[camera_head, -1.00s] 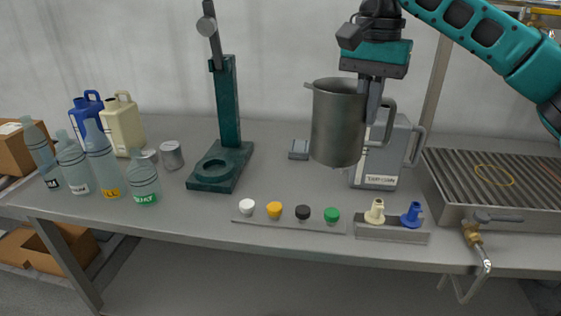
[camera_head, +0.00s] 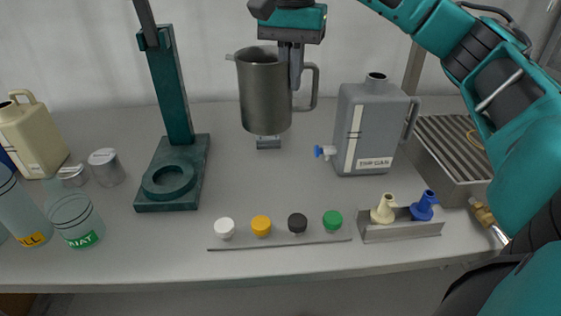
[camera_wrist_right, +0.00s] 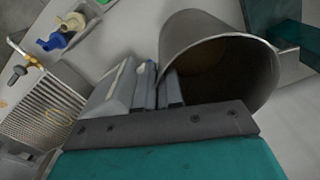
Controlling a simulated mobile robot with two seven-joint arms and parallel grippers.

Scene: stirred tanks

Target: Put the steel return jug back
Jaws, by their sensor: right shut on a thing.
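The steel jug (camera_head: 264,92) is held upright in the air above the back middle of the bench. My right gripper (camera_head: 291,84) comes down from above and is shut on the jug at its handle side. In the right wrist view, the jug's open mouth (camera_wrist_right: 217,62) faces the camera and its inside looks dark. The right gripper's fingers (camera_wrist_right: 165,88) are at the jug's wall there; the exact contact is partly hidden. My left gripper is not in view.
A grey jerrycan (camera_head: 367,130) with a blue tap stands right of the jug. A green stand (camera_head: 172,170) is to the left. A row of coloured caps (camera_head: 262,226), a nozzle holder (camera_head: 401,229) and a ribbed drain tray (camera_head: 452,150) are nearby. Bottles (camera_head: 75,215) stand at left.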

